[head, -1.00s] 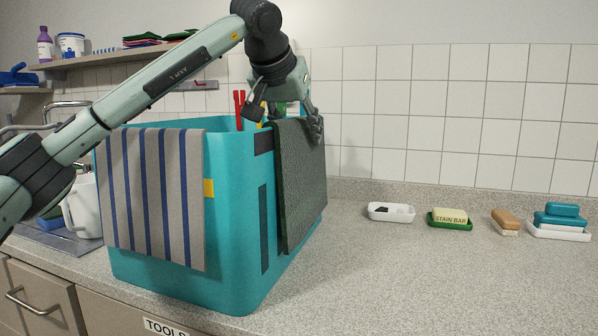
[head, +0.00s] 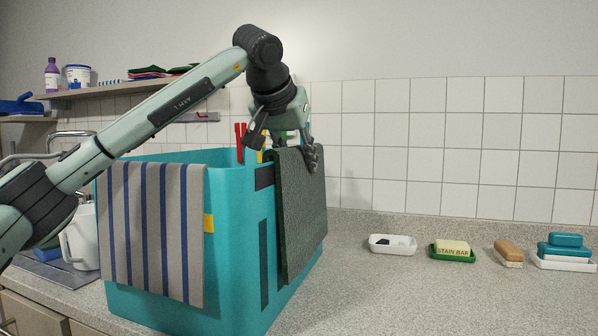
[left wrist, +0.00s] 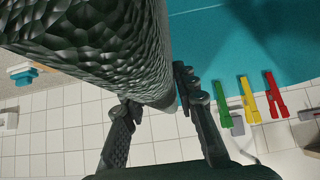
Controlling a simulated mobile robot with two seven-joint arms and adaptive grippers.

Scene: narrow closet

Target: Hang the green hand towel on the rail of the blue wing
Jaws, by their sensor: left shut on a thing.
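A dark green towel (head: 303,215) hangs down the right side of a teal bin (head: 232,250). Its lower edge hangs free above the counter. My left gripper (head: 288,146) is at the towel's top, by the bin's upper right edge. In the left wrist view the fingers (left wrist: 157,92) are on either side of the rounded, textured towel fold (left wrist: 95,45), shut on it. The towel hides any rail under it, so I cannot tell whether it rests on one. A grey and blue striped towel (head: 155,235) hangs on the bin's front side. My right gripper is not in view.
Red, yellow and green clips (left wrist: 248,100) show at the bin's far edge. A white dish (head: 392,245), a stain bar (head: 452,252), a brush (head: 508,253) and teal blocks (head: 563,250) stand on the right. The counter between them and the bin is clear.

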